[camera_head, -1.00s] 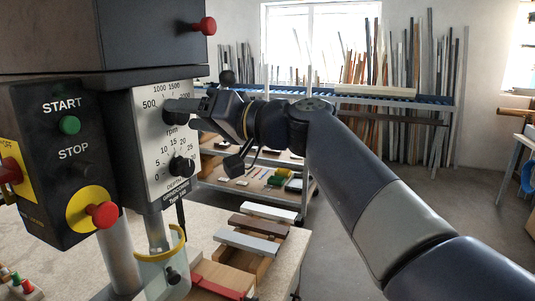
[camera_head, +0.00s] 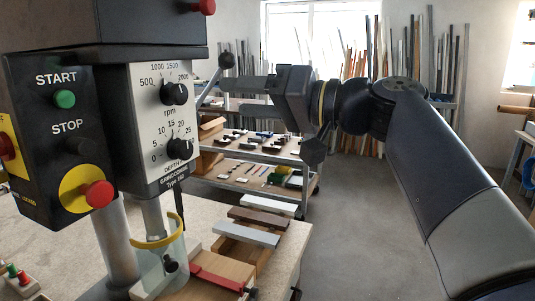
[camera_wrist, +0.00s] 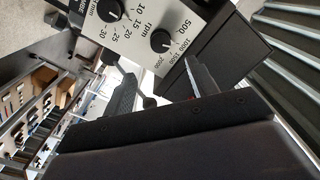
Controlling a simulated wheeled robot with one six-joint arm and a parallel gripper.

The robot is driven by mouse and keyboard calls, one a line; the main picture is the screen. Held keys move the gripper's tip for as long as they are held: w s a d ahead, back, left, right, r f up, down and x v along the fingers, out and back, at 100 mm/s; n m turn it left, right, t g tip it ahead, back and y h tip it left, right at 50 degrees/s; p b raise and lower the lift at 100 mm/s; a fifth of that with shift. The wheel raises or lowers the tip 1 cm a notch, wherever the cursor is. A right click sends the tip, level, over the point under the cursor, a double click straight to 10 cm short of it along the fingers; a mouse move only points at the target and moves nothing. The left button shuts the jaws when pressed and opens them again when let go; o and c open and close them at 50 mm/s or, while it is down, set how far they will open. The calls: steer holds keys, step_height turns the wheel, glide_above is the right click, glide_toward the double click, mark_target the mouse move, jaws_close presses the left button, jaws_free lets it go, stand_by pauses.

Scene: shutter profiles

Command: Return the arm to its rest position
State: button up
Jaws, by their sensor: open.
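My arm (camera_head: 425,135) reaches in from the right in the head view, bent at the elbow. My gripper (camera_head: 243,96) points left toward the drill press panel (camera_head: 128,115), with its two fingers apart and nothing between them. A gap shows between the fingertips and the rpm knob (camera_head: 174,93). In the wrist view my open gripper (camera_wrist: 158,76) faces the white dial panel (camera_wrist: 140,30), which looks tilted. The rpm knob also shows there (camera_wrist: 160,41), beyond the fingers. The depth knob (camera_head: 180,147) sits lower on the panel.
A red stop button (camera_head: 99,194) and a green start button (camera_head: 65,99) are on the control box. A shelf rack (camera_head: 235,182) stands behind. Floor (camera_head: 375,215) is open beneath my arm.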

mark_target(182, 94)
steer(key=p+x, duration=0.2)
steer(key=x, duration=0.3)
steer(key=p+x, duration=0.2)
steer(key=x, duration=0.3)
steer(key=shift+w+a+r, duration=0.1)
steer(key=shift+a+r, duration=0.15)
steer(key=shift+a, duration=0.1)
steer(key=shift+w+f+n, duration=0.1)
steer(key=shift+f+n, duration=0.05)
steer(key=shift+n, duration=0.15)
steer(key=shift+d+n, duration=0.1)
steer(key=shift+n, duration=0.6)
steer(key=n+p, duration=0.3)
steer(key=n, duration=0.2)
steer(key=shift+n, duration=0.4)
steer(key=b+v, duration=0.4)
steer(key=v, duration=0.6)
steer(key=shift+s+d, duration=0.25)
steer(key=shift+d, duration=0.05)
steer(key=shift+f, duration=0.1)
